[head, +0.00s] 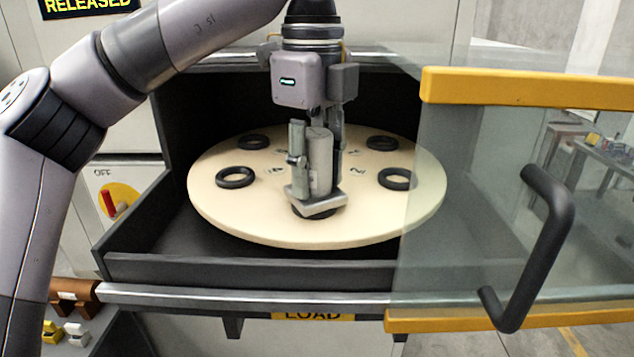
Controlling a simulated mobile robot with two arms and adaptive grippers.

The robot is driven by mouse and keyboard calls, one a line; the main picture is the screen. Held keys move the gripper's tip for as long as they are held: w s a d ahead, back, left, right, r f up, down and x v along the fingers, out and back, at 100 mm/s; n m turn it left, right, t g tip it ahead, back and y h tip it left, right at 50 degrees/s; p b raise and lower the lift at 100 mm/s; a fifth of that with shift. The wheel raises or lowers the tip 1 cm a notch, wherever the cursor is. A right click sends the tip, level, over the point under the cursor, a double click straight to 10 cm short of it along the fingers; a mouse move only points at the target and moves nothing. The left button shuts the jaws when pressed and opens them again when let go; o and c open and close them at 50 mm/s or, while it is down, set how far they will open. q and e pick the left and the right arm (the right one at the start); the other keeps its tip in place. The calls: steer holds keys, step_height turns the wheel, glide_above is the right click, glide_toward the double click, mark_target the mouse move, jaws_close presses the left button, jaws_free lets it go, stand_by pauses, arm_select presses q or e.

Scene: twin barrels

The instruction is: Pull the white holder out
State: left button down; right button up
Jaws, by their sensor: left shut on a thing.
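A round cream turntable (265,222) sits inside a dark open cabinet. An upright pale grey-white cylinder, which looks like the white holder (320,163), stands over a dark ring (300,212) at the turntable's front middle. My left gripper (317,150) points straight down from above and is shut on this holder, with its fingers close around it. The fingers hide part of the holder, and I cannot tell whether its lower end is seated in the ring or just above it. My right gripper is not in view.
A glass door (470,200) with yellow edges and a black handle (545,245) covers the right side. A red-handled switch (113,203) is at left.

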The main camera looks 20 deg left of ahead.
arm_select(q)
steer(key=shift+r, duration=0.7)
steer(key=shift+r, duration=4.4)
